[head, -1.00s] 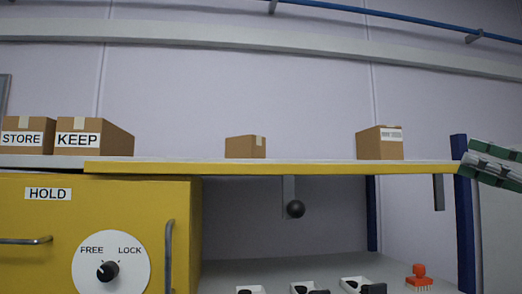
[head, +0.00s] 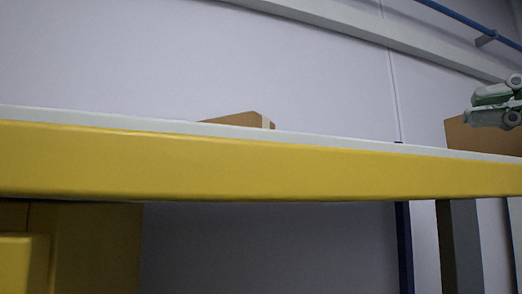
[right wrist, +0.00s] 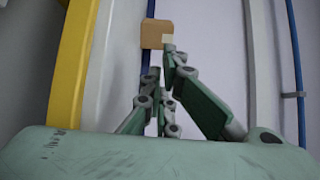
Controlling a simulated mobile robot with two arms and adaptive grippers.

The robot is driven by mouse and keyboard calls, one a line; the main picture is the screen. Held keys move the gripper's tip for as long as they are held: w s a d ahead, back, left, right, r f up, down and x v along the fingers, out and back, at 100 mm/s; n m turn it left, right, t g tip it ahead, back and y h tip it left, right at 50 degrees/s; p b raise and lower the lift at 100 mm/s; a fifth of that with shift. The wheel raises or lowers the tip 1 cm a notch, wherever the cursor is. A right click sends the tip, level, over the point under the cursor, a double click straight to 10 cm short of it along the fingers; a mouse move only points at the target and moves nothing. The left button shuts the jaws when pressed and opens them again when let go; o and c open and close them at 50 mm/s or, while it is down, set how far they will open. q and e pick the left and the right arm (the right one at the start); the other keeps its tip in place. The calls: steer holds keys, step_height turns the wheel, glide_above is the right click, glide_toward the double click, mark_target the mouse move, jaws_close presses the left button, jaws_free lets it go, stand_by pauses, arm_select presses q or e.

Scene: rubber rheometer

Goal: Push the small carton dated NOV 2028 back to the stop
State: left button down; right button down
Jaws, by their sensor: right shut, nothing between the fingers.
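Two brown cartons show in the head view. A small carton (head: 235,119) with a pale tape strip stands on the shelf (head: 330,142) left of centre, its lower part hidden by the shelf edge. Another carton (head: 462,135) is at the right edge, partly hidden by my right gripper (head: 474,108). No date can be read on either. My right gripper is shut and empty, above the shelf and in front of the right carton in the picture. In the right wrist view a carton (right wrist: 153,33) with a pale patch lies beyond the fingertips; contact cannot be told. My left gripper is out of view.
The shelf's yellow front edge (head: 250,168) crosses the head view. A yellow cabinet (head: 95,245) stands below left and a dark blue post (head: 403,235) below right. A blue pipe (head: 455,13) runs along the wall. The shelf between the cartons looks clear.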

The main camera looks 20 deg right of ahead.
steer(key=shift+w+a, duration=0.25)
steer(key=shift+w, duration=0.1)
steer(key=p, duration=1.1)
glide_toward(252, 119)
steer(key=w, duration=0.2)
steer(key=w+f, duration=0.1)
steer(key=w, duration=0.1)
steer(key=w+a+f, duration=0.1)
steer(key=w, duration=0.1)
steer(key=shift+w+f, duration=0.1)
steer(key=shift+w, duration=0.15)
steer(key=shift+w+a+f, duration=0.1)
steer(key=shift+w+a, duration=0.15)
steer(key=shift+w, duration=0.2)
